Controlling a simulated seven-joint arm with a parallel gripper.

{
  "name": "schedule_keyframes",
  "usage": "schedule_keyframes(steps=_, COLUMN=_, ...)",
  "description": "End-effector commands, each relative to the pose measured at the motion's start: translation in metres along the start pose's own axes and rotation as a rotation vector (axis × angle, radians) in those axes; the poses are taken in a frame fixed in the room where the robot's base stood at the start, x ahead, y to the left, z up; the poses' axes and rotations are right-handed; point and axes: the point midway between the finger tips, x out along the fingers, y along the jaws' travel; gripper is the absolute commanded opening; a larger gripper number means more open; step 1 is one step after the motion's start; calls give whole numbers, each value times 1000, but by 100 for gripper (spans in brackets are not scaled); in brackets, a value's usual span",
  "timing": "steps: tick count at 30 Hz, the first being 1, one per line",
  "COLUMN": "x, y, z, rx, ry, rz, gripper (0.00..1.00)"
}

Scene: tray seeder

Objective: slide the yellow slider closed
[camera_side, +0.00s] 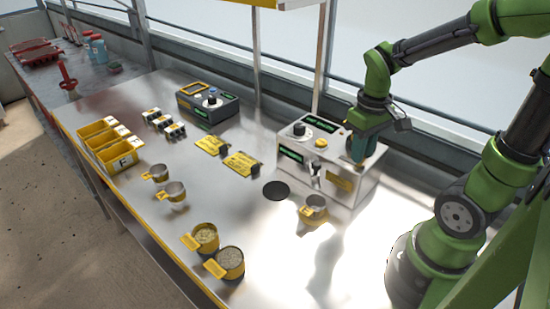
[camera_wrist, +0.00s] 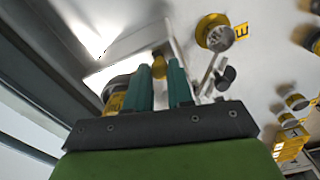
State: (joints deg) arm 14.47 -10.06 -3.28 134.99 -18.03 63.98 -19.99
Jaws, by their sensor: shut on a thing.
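The white and grey seeder machine (camera_side: 344,190) stands on the steel bench, with a dark knob, a yellow button (camera_side: 321,143) and a green display. My gripper (camera_side: 358,158) points down onto the right part of its top. In the wrist view the two teal fingers of my gripper (camera_wrist: 161,72) are close together around a small yellow piece (camera_wrist: 159,66), which looks like the yellow slider. The fingers hide much of it, so I cannot tell how far along its track it is.
A cup with a yellow tag (camera_side: 314,209) stands before the machine, near a black disc (camera_side: 276,191). A dark control box (camera_side: 208,103), yellow bins (camera_side: 108,147) and filled cups (camera_side: 229,262) are farther left and in front.

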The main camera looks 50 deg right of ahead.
Motion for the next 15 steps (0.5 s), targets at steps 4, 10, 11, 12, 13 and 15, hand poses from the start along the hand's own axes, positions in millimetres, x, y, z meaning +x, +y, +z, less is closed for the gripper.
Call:
schedule_keyframes(steps=4, x=0, y=2, z=3, rx=9, ry=-10, rz=1, gripper=0)
schedule_keyframes(steps=10, x=0, y=1, z=3, rx=8, ry=-9, rz=0, gripper=48)
schedule_keyframes(steps=11, x=0, y=1, z=2, rx=8, ry=-9, rz=0, gripper=48)
schedule_keyframes(steps=12, x=0, y=1, z=2, rx=7, ry=-9, rz=0, gripper=48)
schedule_keyframes(steps=13, x=0, y=1, z=2, rx=7, ry=-9, rz=0, gripper=48)
schedule_keyframes(steps=15, x=0, y=1, z=2, rx=6, ry=-8, rz=0, gripper=48)
